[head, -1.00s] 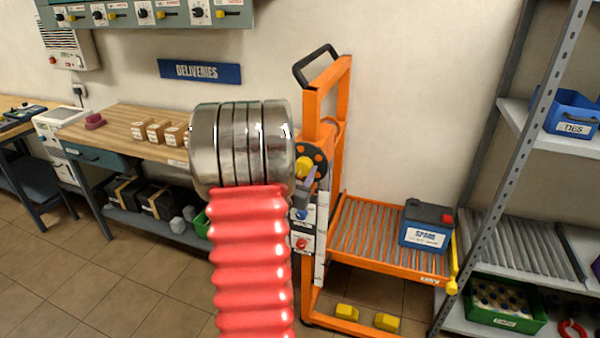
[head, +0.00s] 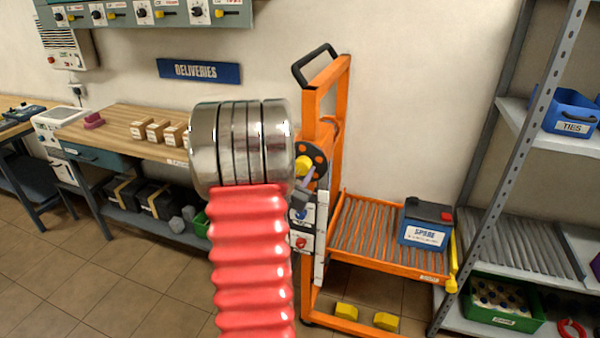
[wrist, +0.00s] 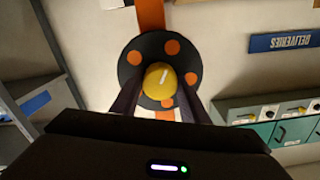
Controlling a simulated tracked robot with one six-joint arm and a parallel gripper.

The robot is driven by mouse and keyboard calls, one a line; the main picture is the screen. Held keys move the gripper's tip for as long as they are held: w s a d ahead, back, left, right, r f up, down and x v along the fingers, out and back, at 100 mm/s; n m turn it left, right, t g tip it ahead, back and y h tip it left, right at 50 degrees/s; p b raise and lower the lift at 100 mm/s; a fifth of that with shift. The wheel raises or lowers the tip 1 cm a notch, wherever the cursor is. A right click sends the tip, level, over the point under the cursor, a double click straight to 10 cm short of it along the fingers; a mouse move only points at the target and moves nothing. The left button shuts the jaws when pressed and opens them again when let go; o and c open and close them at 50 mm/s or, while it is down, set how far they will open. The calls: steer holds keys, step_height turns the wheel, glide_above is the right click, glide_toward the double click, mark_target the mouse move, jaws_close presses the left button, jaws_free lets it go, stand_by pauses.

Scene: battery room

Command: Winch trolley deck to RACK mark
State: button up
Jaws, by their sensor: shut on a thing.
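The orange winch trolley (head: 343,130) stands in the middle of the head view. Its roller deck (head: 372,240) carries a blue-black battery labelled SPARE (head: 425,225). A dark winch wheel with orange dots (head: 319,158) is on the mast, with a yellow crank knob (head: 303,166). My gripper (wrist: 160,84) is shut on this knob, with a dark finger at each side of it in the wrist view. My arm hides part of the mast and wheel in the head view. A pale strip (head: 321,240) runs down the mast; I cannot read a RACK mark on it.
A grey rack (head: 510,150) stands close to the deck's right side, with a roller shelf (head: 520,245) near deck height. A green crate (head: 505,305) is below. Yellow blocks (head: 386,321) lie under the deck. A wooden bench (head: 120,120) is at left.

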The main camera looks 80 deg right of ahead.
steer(key=m, duration=0.5)
steer(key=shift+d+r, duration=0.1)
steer(key=m, duration=0.5)
stand_by(0.3)
steer(key=o, duration=1.1)
steer(key=shift+c, duration=0.2)
